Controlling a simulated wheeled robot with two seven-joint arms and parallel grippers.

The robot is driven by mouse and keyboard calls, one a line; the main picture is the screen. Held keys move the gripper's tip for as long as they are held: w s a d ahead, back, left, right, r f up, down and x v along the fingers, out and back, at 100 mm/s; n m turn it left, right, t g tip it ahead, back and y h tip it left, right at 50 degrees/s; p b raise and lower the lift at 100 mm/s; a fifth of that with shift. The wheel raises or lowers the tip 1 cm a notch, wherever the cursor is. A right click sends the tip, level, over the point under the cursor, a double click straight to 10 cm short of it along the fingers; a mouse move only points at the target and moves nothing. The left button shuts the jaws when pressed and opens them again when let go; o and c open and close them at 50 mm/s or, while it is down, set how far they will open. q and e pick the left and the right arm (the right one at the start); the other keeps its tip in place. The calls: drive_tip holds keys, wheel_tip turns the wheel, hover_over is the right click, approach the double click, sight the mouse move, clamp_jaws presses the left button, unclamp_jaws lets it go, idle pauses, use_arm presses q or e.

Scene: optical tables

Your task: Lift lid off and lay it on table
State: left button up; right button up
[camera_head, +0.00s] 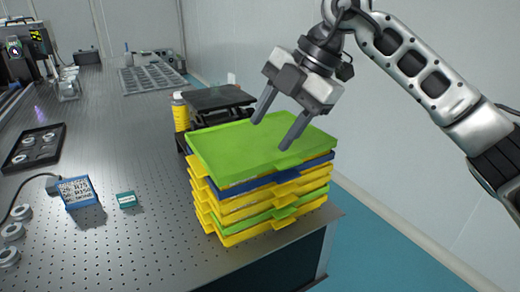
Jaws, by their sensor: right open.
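A green lid (230,148) lies flat on top of a stack of yellow, blue and green trays (262,205) at the right corner of the table (130,225). My right gripper (273,133) is open and empty, with its two fingers pointing down over the lid's right half. I cannot tell whether the fingertips touch the lid. My left gripper is not in view.
A yellow bottle (180,112) and a black device (218,100) stand behind the stack. A blue box with a printed code (77,192), a small teal box (126,200), a black tray (35,147) and several metal rings lie to the left. The table's front middle is clear.

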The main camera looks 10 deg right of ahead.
drive_tip(key=w+d+r+m+t+h, duration=0.1)
drive_tip(key=d+r+m+t+h, duration=0.1)
drive_tip(key=d+r+m+h, duration=0.4)
drive_tip(key=n+y, duration=0.2)
hover_over(296, 159)
drive_tip(key=s, duration=0.2)
wheel_tip(296, 159, down, 11)
drive_tip(key=shift+d+p+x, duration=0.15)
drive_tip(key=shift+p+x, duration=0.2)
drive_tip(key=shift+x, duration=0.9)
drive_tip(key=shift+d+p+x, duration=0.15)
drive_tip(key=shift+p+x, duration=0.15)
drive_tip(key=shift+x, duration=0.95)
drive_tip(key=shift+s, duration=0.15)
clamp_jaws()
